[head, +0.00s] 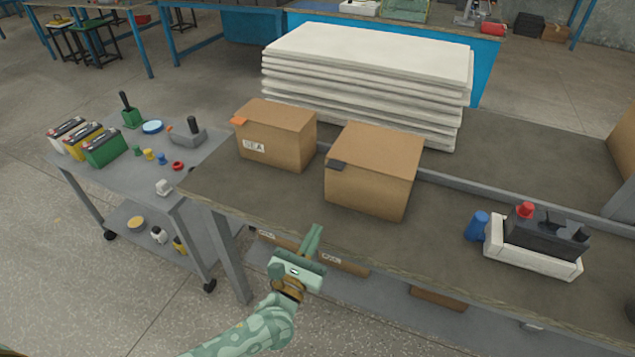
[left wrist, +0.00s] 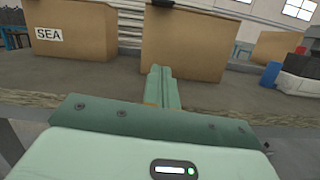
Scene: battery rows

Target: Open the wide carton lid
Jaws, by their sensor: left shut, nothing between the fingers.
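Two brown cartons stand on the workbench, both with lids closed. The right carton (head: 372,170) looks the larger and has a dark tab (head: 338,164) at its lid's front left corner. The left carton (head: 276,138) has a "SEA" label and an orange tab (head: 238,121). My left gripper (head: 315,232) is shut and empty in front of the bench's near edge, short of the right carton and apart from it. In the left wrist view the fingers (left wrist: 162,78) point at the right carton (left wrist: 188,52); the left carton (left wrist: 75,42) is at the left. My right gripper is not visible.
White slabs (head: 365,75) are stacked behind the cartons. A white tray (head: 530,262) with a dark device and a blue cylinder (head: 477,226) stand at the bench's right. A grey cart (head: 195,165) with batteries stands left. Bench top between right carton and tray is clear.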

